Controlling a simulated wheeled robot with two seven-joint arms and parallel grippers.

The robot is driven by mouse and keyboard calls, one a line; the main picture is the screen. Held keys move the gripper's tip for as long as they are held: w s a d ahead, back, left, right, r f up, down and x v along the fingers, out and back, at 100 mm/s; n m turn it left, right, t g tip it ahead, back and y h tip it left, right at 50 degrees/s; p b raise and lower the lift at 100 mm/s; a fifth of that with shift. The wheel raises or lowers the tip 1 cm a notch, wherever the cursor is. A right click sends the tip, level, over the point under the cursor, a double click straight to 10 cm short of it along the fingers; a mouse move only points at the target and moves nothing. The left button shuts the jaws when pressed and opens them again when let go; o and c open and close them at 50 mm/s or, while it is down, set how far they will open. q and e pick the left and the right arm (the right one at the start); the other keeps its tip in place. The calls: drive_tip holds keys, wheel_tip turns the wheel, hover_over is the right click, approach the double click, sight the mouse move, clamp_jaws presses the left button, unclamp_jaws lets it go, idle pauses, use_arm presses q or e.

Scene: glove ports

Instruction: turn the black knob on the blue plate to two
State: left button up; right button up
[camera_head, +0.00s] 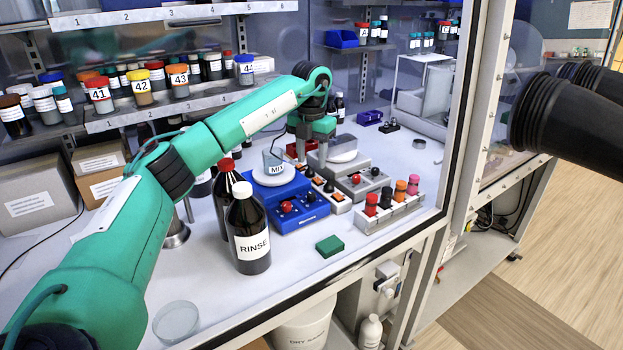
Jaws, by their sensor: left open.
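The blue plate (290,224) stands on the bench inside the enclosure, with a beaker marked MIX (274,161) on its round white top. Its front panel carries a red knob (286,207) and a small dark knob (310,197) to the right of it; the scale marks are too small to read. My left gripper (312,157) comes over from the left and points down behind and above the plate's right side. It is open, with its fingers apart, and does not appear to touch the dark knob. My right gripper is out of view.
A dark RINSE bottle (249,230) stands in front of the plate's left side. A grey device (362,180) and a rack of capped vials (390,208) stand to the right. A green block (329,246) lies in front. A jar shelf (180,106) runs behind my left arm.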

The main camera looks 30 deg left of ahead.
use_arm(q)
drive_tip(key=shift+r, duration=1.6)
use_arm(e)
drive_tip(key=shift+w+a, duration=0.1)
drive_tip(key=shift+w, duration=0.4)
